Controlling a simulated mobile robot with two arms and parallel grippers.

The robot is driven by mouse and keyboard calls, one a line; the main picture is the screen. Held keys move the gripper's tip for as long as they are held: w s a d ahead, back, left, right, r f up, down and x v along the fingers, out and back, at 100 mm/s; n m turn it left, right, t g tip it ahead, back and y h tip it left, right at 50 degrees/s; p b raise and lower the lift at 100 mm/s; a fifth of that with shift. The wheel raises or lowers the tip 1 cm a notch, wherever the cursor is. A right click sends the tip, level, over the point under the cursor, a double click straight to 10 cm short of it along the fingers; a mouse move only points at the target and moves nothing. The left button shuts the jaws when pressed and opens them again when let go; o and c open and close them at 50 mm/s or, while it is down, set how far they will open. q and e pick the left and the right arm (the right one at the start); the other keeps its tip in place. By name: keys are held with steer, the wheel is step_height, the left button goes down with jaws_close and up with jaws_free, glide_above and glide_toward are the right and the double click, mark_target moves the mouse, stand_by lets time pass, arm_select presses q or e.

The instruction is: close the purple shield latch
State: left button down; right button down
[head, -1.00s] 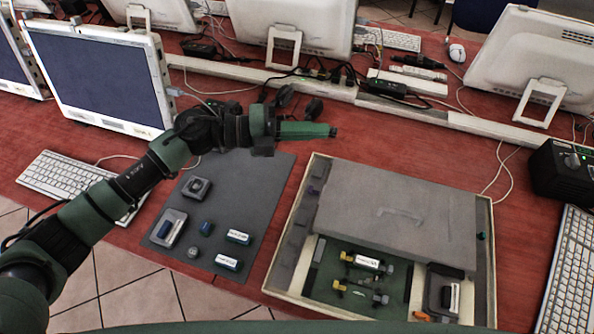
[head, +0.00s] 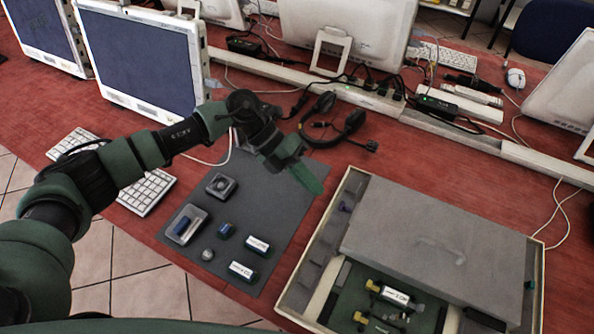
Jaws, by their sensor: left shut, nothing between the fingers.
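The grey shield (head: 440,235) is a flat panel lying over the back part of a shallow tray (head: 306,255). The purple latch (head: 346,207) is a small piece at the shield's left edge, by the tray's left side. My left gripper (head: 312,183) is shut and empty, pointing down and to the right. In the picture it is a little left of the purple latch and the tray, apart from both. My right gripper is out of view.
A dark mat (head: 262,205) left of the tray holds several small parts. A headset (head: 335,120) lies behind my left gripper. Batteries or fittings (head: 394,295) sit in the tray's open front.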

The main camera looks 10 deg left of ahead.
mark_target(350, 210)
arm_select(q)
steer(key=d, duration=0.1)
steer(key=s+d+p, duration=0.1)
steer(key=d, duration=0.1)
steer(key=shift+s+d, duration=0.1)
steer(key=shift+d, duration=0.1)
steer(key=shift+d+f, duration=0.1)
steer(key=shift+d, duration=0.2)
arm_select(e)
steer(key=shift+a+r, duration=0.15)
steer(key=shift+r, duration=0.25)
arm_select(q)
steer(key=shift+s+d+p, duration=0.15)
steer(key=shift+s+d, duration=0.05)
steer(key=shift+d, duration=0.3)
steer(key=shift+s+d+p, duration=0.15)
steer(key=shift+d, duration=0.35)
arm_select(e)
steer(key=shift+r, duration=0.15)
arm_select(q)
steer(key=shift+a, duration=0.1)
